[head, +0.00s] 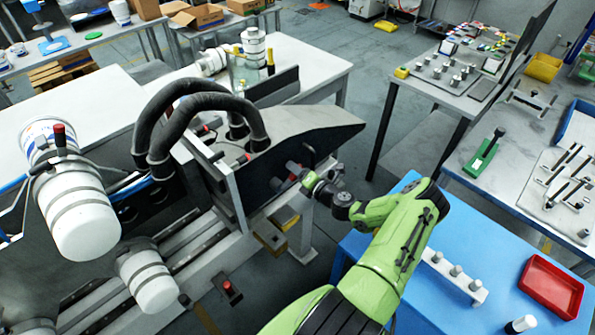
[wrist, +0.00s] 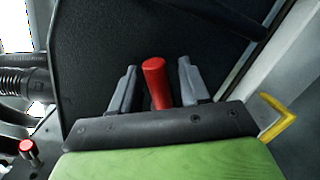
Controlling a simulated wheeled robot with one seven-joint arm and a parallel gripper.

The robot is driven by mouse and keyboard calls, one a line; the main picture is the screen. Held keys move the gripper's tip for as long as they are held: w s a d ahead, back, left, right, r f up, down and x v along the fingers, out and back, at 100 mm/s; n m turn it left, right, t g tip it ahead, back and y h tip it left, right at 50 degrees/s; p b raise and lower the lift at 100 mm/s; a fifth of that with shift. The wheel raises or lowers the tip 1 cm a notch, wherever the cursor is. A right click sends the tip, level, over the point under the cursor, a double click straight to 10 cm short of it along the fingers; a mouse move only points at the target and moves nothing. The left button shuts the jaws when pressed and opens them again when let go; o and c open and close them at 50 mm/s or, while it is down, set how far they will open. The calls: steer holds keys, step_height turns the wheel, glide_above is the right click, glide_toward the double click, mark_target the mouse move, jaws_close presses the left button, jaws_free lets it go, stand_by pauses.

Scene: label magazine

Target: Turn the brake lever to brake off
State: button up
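A red cylindrical handle (wrist: 155,80), apparently the brake lever, stands out in front of a dark panel (wrist: 90,60) in the wrist view. My gripper (wrist: 157,85) is open, with one grey finger on each side of the handle. A gap shows between the handle and each finger. In the head view my gripper (head: 300,175) is at the dark side panel of the machine, and only a bit of red shows there. The lever's pivot and any brake markings are hidden or too small to tell.
Another red-topped knob (wrist: 27,147) is at the lower left in the wrist view. A yellow bracket (wrist: 278,115) is close to the right of my gripper. Black hoses (head: 190,105) arch over the machine. A blue table (head: 405,260) stands at the right of the machine.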

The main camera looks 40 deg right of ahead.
steer(key=shift+s, duration=0.1)
steer(key=s+a+r+b, duration=0.1)
steer(key=s+r, duration=0.1)
steer(key=s, duration=1.3)
steer(key=shift+s+r, duration=0.15)
steer(key=shift+r, duration=0.2)
